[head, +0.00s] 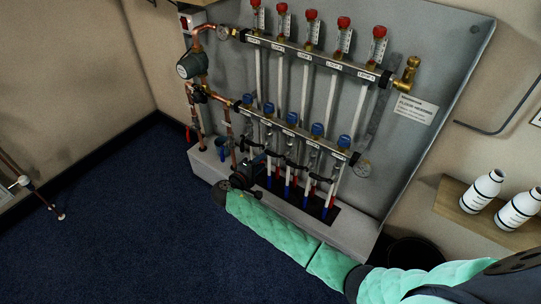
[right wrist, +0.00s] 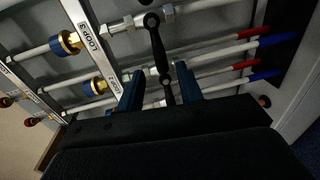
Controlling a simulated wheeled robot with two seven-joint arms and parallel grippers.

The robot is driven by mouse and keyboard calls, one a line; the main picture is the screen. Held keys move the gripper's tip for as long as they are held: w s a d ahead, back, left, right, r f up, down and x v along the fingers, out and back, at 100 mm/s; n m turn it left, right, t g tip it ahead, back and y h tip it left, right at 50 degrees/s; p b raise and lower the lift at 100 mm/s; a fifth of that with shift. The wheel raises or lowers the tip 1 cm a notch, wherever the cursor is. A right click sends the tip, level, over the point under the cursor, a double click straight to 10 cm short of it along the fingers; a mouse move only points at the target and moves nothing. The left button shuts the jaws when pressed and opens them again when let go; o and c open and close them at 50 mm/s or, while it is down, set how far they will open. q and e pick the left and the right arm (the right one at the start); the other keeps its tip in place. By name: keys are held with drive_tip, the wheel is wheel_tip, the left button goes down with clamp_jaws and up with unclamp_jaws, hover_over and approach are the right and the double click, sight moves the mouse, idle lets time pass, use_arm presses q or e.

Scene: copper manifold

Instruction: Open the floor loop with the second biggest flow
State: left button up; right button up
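The copper manifold has an upper rail (head: 312,56) with several red-capped flow meters (head: 312,28) and a lower rail (head: 293,130) with several blue caps (head: 292,118). The meter readings are too small to tell. Black valve levers (head: 291,163) sit on the pipes below the lower rail. My right gripper (head: 262,165) is dark and close to the leftmost levers. In the right wrist view, its two blue fingers (right wrist: 159,88) are apart, with a black lever (right wrist: 160,55) reaching between them. It lies across the pipes. Labels there read LOOP 3 and LOOP 2. My left gripper does not show.
A pump (head: 191,65) and copper pipes stand left of the rails. White bottles (head: 483,190) stand on a wooden shelf (head: 455,208) at right. The blue carpet (head: 110,225) at left is clear.

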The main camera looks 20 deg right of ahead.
sight(271, 154)
drive_tip(key=x, duration=0.7)
drive_tip(key=shift+w+d+f, duration=0.1)
drive_tip(key=shift+w, duration=0.05)
clamp_jaws()
